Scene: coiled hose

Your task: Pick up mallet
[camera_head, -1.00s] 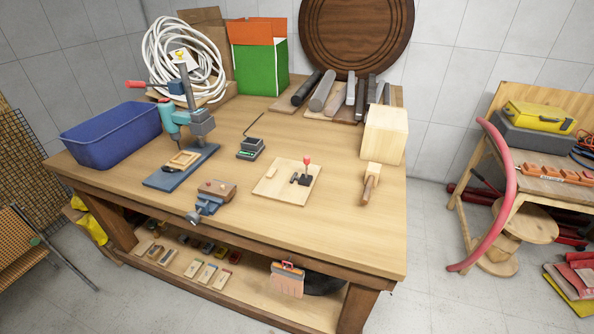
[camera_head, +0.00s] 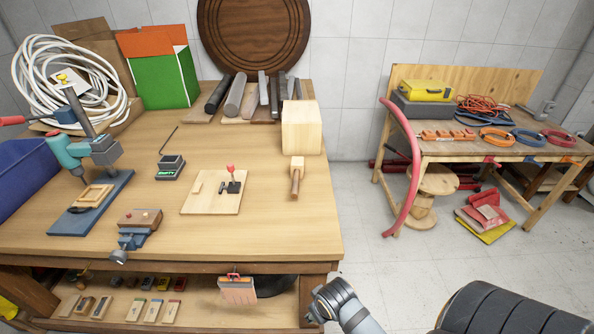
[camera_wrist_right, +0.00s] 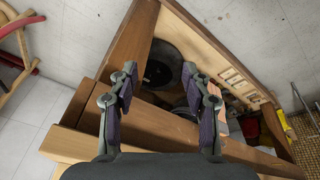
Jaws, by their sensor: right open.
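The mallet (camera_head: 297,176) lies on the workbench near its right edge, in front of a pale wooden block. It has a light wooden head and a brown handle pointing toward the bench's front. The right wrist view shows my right gripper (camera_wrist_right: 160,100), its two fingers apart with nothing between them. Beyond the fingers are the bench's wooden frame and lower shelf; the mallet is not seen there. In the head view, part of my right arm (camera_head: 345,305) shows at the bottom, below and right of the mallet. My left gripper is not in view.
The pale block (camera_head: 301,128) stands right behind the mallet. A board with a red-knobbed clamp (camera_head: 212,193) lies to its left. The bench's front edge (camera_head: 250,257) lies between my right arm and the mallet. A second table (camera_head: 480,150) stands to the right.

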